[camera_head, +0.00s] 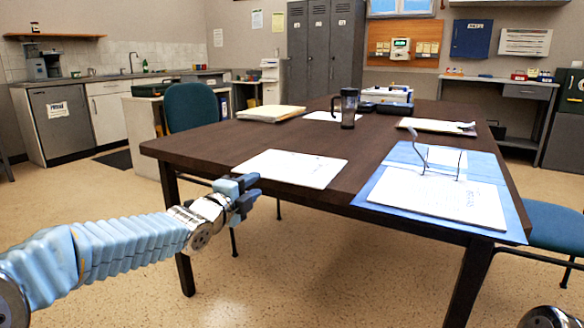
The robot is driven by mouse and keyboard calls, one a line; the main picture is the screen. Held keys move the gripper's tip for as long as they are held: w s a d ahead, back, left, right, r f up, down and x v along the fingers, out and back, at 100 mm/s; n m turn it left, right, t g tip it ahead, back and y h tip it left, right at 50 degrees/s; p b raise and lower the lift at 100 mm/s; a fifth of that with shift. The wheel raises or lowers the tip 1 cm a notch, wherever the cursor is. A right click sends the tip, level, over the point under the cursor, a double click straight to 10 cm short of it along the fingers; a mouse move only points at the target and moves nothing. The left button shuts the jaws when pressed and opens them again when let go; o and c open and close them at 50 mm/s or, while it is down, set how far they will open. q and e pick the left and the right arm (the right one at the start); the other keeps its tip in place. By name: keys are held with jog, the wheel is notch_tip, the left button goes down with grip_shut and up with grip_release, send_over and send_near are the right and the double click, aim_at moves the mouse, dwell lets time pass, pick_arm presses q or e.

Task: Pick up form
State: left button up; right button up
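The dark table carries several papers, and I cannot tell which one is the form. A white sheet (290,168) lies flat at the near left edge. A blue open folder (400,152) lies at the near right edge, with white printed sheets (445,201) on it and a raised metal wire clip (440,160). My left gripper (248,194) is in front of the table's near edge, left of and nearer than the white sheet. Its fingers look apart, with nothing between them. My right gripper is not in view.
The dark table (215,152) also bears yellowish folders (271,113), a dark mug (348,107) and a clipboard (437,125). A green chair (190,107) stands at the left, a blue chair (556,228) at the right. The floor (330,270) in front is clear.

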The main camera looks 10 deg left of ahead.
aim_at(266, 178)
pick_arm(q)
jog(key=x, duration=0.5)
jog(key=shift+w+d, duration=0.1)
jog(key=shift+w, duration=0.1)
jog(key=shift+c, duration=0.4)
grip_shut()
